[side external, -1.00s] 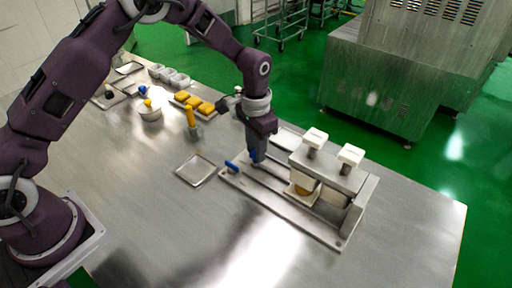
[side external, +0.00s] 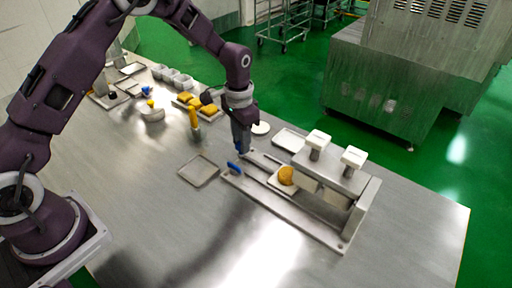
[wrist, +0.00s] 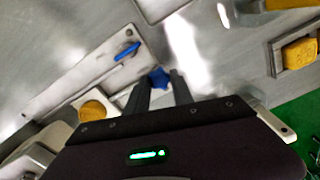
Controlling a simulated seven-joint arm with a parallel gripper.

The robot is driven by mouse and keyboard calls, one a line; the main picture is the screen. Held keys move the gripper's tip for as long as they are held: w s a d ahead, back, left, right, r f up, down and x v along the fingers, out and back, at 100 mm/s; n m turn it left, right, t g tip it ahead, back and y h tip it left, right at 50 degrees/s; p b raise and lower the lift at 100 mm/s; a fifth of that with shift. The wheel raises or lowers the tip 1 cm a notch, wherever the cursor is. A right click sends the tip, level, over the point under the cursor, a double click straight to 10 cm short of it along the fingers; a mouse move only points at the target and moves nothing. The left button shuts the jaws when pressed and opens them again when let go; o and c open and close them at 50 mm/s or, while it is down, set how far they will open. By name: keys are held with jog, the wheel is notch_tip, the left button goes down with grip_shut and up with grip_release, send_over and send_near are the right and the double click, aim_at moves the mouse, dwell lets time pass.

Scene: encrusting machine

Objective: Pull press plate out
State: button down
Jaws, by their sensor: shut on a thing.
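The press machine (side external: 345,190) stands at the table's right, with two white-topped knobs above its block. A pale press plate (side external: 283,186) carrying a round golden piece (side external: 287,175) sits on the machine's base track, out to the left of the block. The golden piece also shows in the wrist view (wrist: 92,110). My gripper (side external: 240,150) is over the track's left end, pointing down. In the wrist view, my gripper (wrist: 160,84) is shut on a blue handle (wrist: 158,77) at its fingertips. The handle's join to the plate is mostly hidden by the fingers.
A blue lever (side external: 233,167) sits at the base's left end. An empty square tray (side external: 199,171) lies to its left, and another tray (side external: 289,140) lies behind the machine. Yellow blocks (side external: 208,108) and small containers stand farther back. The front table is clear.

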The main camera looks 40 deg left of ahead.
jog(key=a, duration=0.6)
jog(key=shift+a, duration=0.35)
jog(key=c, duration=1.2)
grip_release()
jog(key=shift+a, duration=0.1)
jog(key=shift+o, duration=0.5)
jog(key=shift+r, duration=0.15)
notch_tip(320, 180, up, 7)
